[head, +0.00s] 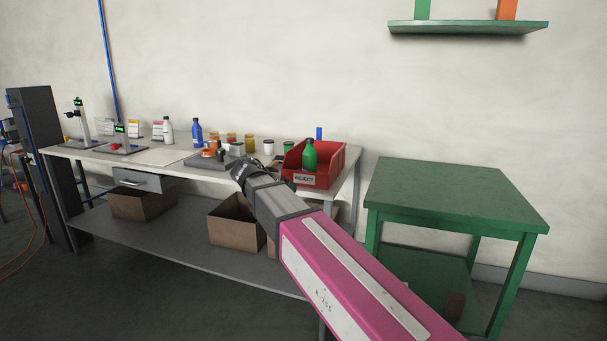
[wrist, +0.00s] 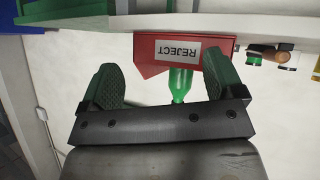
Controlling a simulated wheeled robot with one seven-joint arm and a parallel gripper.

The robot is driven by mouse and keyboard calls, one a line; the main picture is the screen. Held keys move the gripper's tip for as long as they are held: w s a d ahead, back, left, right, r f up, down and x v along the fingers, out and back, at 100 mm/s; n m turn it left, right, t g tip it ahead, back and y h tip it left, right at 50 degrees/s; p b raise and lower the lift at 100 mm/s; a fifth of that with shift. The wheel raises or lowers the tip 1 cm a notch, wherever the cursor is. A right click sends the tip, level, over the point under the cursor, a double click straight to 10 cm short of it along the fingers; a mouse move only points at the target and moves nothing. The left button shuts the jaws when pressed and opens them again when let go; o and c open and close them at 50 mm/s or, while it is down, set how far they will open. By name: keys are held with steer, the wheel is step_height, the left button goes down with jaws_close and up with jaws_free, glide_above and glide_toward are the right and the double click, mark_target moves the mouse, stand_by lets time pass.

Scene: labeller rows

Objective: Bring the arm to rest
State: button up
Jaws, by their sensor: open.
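My arm reaches from the lower right of the head view toward the workbench (head: 170,156). Its dark end with my gripper (head: 241,168) is in front of the bench's right part, where the fingers are hard to make out. In the wrist view, which is upside down, the two green-padded fingers of my gripper (wrist: 160,62) are wide apart with nothing held between them. A green bottle (head: 309,156) stands upright in the red REJECT bin (head: 334,160). The bin (wrist: 147,55) and bottle (wrist: 181,82) also show beyond the fingers in the wrist view.
Blue (head: 197,133) and white (head: 168,131) bottles and several small jars stand on the bench. Cardboard boxes (head: 234,228) sit on its lower shelf. A green table (head: 450,195) with a clear top is at right, below a green wall shelf (head: 468,28).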

steer(key=s+d+f+n+g+y, duration=0.1)
steer(key=s+d+f+n+g, duration=0.1)
steer(key=d+f, duration=0.6)
steer(key=s+d+f+n+g+y, duration=0.1)
steer(key=s+d+f+g+y, duration=0.15)
steer(key=d+f, duration=0.5)
steer(key=s+d+f+n+g+y, duration=0.1)
steer(key=s+d+f+y, duration=0.1)
steer(key=s+d+f, duration=0.3)
steer(key=s+d+f+n+g+y, duration=0.2)
steer(key=s+d+f, duration=0.4)
steer(key=f, duration=0.6)
steer(key=shift+s, duration=1.1)
steer(key=shift+f, duration=0.1)
